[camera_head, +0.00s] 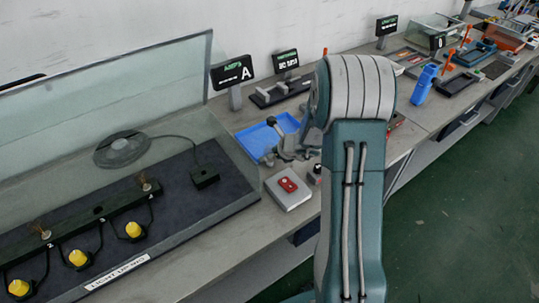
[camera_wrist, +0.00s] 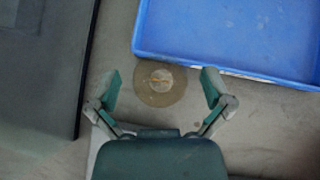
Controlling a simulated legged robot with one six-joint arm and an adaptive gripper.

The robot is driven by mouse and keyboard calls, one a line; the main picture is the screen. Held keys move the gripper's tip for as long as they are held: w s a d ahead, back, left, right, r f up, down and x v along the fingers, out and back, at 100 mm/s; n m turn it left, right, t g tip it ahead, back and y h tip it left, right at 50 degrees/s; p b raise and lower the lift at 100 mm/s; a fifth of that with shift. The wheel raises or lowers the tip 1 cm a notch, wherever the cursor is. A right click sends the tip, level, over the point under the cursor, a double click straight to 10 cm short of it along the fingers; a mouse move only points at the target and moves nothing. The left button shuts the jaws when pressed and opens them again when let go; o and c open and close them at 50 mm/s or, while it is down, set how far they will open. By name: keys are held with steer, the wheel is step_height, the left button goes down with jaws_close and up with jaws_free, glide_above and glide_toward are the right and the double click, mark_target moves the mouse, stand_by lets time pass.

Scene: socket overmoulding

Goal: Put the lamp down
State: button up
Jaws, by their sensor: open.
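The lamp (camera_wrist: 160,84) is a round, glassy brownish shape seen from above in the wrist view. It is on the grey bench just beside the near edge of the blue tray (camera_wrist: 240,75), apart from it. My gripper (camera_wrist: 160,88) is open, with one green fingertip on each side of the lamp and a gap on both sides. In the head view my gripper (camera_head: 285,145) is low at the tray's near side, partly hidden by my arm. I cannot make out this lamp there.
A black test panel (camera_head: 215,210) lies left of the tray, with two lamps (camera_head: 146,185) standing on its strip, yellow knobs (camera_head: 78,258) and a clear guard (camera_head: 120,90). A grey box with a red button (camera_head: 289,186) stands close to my gripper. Sign A (camera_head: 232,72) stands behind.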

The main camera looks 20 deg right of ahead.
steer(key=shift+d, duration=0.2)
steer(key=shift+a, duration=0.25)
steer(key=c, duration=1.2)
steer(key=shift+o, duration=0.2)
